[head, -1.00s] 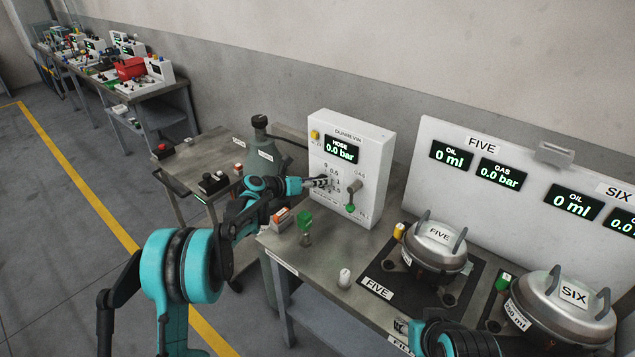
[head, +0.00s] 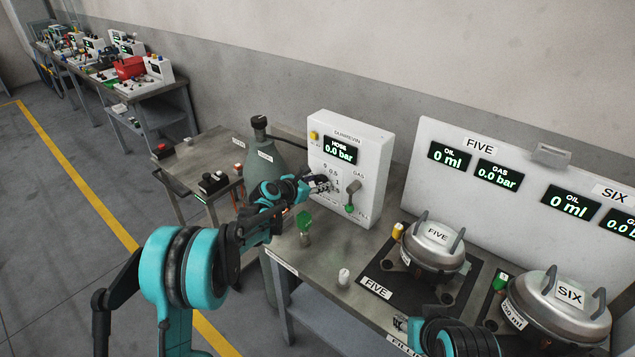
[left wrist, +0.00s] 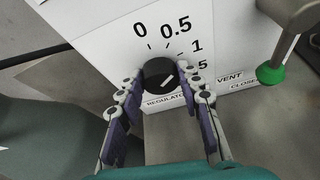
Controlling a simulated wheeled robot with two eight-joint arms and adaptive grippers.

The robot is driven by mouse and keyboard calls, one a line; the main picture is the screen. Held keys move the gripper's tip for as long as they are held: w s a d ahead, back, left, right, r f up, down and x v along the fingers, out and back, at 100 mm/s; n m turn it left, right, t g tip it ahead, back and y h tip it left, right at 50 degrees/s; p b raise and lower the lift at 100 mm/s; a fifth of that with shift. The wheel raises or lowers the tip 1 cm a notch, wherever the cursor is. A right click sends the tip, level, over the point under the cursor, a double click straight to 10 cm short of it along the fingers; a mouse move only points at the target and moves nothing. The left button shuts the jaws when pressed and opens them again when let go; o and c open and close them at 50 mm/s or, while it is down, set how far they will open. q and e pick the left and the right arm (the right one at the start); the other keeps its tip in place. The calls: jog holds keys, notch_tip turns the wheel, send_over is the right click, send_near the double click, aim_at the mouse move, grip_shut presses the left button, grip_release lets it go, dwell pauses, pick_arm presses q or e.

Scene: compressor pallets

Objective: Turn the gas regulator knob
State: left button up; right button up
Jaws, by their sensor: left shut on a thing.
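The black regulator knob (left wrist: 160,74) is on the front of the white Dunrevin panel (head: 345,135). Its dial is marked 0, 0.5, 1 and a partly hidden higher value. The pale line on the knob slants up to the right. My left gripper (left wrist: 161,88) is shut on the knob, a finger on each side; it also shows at the panel in the head view (head: 320,185). The hose display (head: 341,149) reads 0.0 bar. My right gripper (head: 401,325) is at the lower edge of the head view, and its opening is unclear.
A green-tipped lever (head: 350,208) is right of the knob, near the gas and vent labels. A grey gas bottle (head: 266,148) stands left of the panel. Lidded pots FIVE (head: 437,240) and SIX (head: 560,305) stand at the right. A green-topped fitting (head: 305,222) stands in front.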

pick_arm(q)
jog(key=shift+m, duration=0.3)
dwell(0.4)
jog(key=o, duration=1.2)
jog(key=shift+c, duration=0.2)
jog(key=v, duration=1.2)
jog(key=shift+s+d, duration=0.1)
